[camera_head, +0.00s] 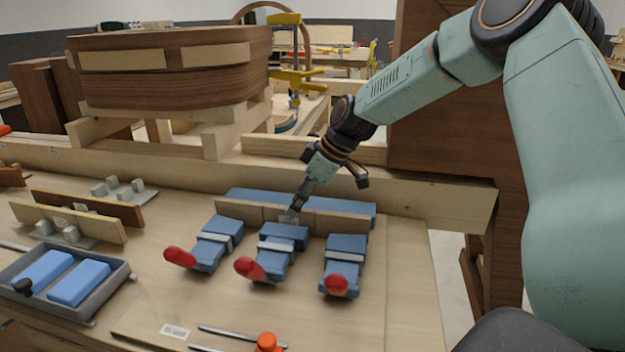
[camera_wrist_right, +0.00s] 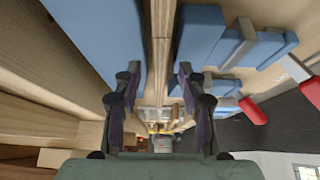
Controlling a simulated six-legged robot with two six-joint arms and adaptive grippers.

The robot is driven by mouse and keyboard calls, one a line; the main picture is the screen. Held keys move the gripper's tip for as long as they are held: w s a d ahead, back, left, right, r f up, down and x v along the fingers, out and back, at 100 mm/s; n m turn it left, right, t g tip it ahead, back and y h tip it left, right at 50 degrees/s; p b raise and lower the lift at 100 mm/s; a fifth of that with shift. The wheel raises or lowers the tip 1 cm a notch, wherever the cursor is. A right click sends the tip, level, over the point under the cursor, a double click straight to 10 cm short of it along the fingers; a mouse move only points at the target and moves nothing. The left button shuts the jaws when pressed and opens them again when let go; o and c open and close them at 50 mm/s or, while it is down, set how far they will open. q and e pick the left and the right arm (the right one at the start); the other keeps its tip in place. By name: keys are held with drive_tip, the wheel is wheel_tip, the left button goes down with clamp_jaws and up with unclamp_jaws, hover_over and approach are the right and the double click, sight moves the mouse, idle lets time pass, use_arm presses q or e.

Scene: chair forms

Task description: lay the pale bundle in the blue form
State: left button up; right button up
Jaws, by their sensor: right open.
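The blue form has a long back bar (camera_head: 250,196), with blue clamp blocks (camera_head: 345,244) in front of it. The pale bundle (camera_head: 340,222), a tan layered strip on edge, stands between the bar and the blocks. In the right wrist view the bundle (camera_wrist_right: 160,40) runs between blue surfaces on both sides. My right gripper (camera_head: 293,212) is down at the middle of the strip. In its wrist view, the open fingers (camera_wrist_right: 158,98) lie to either side of the bundle's line; contact cannot be told. My left gripper is not in view.
Red-handled clamps (camera_head: 248,268) project forward from the form. At left are a pale board (camera_head: 60,217) and a dark board (camera_head: 85,207) in grey holders, and a grey tray (camera_head: 100,292) with blue blocks. An orange-topped tool (camera_head: 267,343) lies at the front.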

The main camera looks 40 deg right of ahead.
drive_tip(key=v, duration=0.9)
drive_tip(key=shift+r, duration=0.15)
